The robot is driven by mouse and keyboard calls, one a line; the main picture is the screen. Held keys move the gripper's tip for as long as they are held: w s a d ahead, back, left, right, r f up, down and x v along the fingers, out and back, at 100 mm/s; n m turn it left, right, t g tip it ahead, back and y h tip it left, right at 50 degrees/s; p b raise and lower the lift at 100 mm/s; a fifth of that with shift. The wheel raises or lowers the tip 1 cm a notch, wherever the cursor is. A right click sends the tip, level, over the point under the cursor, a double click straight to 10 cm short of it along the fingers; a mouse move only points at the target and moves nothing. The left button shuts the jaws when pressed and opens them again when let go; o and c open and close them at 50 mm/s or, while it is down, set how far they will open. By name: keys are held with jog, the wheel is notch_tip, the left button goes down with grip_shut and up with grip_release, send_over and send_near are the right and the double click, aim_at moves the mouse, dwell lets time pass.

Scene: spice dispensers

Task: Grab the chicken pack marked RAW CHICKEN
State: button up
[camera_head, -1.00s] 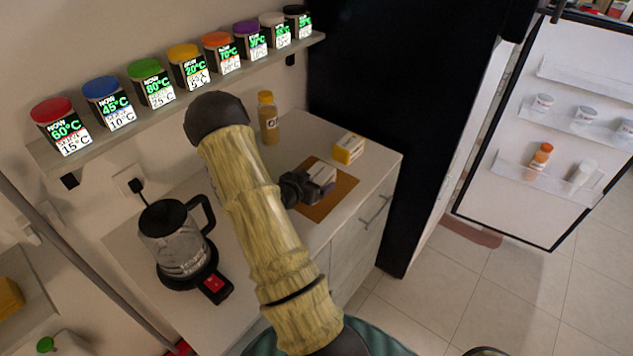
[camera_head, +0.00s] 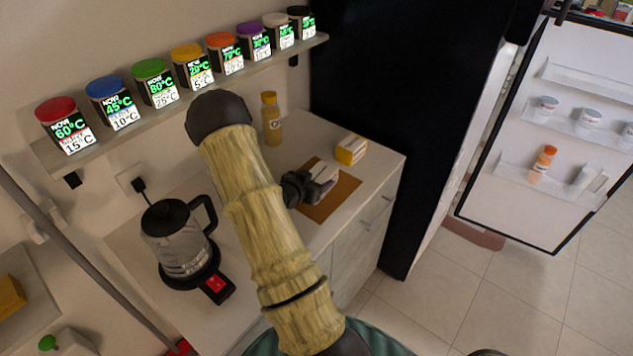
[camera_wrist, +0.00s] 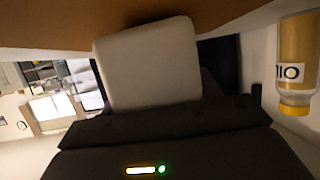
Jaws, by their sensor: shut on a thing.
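My gripper (camera_head: 316,184) is over the brown board (camera_head: 334,203) on the counter. It is shut on a small whitish pack (camera_head: 322,172), which lies at or just above the board; I cannot tell which. The pack fills the middle of the wrist view as a plain pale block (camera_wrist: 148,64) with rounded corners. No RAW CHICKEN marking is readable on it, and the jaws hide part of it.
A yellow and white box (camera_head: 351,150) stands behind the board. A yellow bottle (camera_head: 271,118) stands near the wall. Spice jars (camera_head: 194,68) line the shelf above. The fridge door (camera_head: 555,130) is open at the right.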

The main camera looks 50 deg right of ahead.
aim_at(316, 177)
notch_tip(316, 177, up, 10)
jog(key=shift+f, duration=0.25)
dwell(0.6)
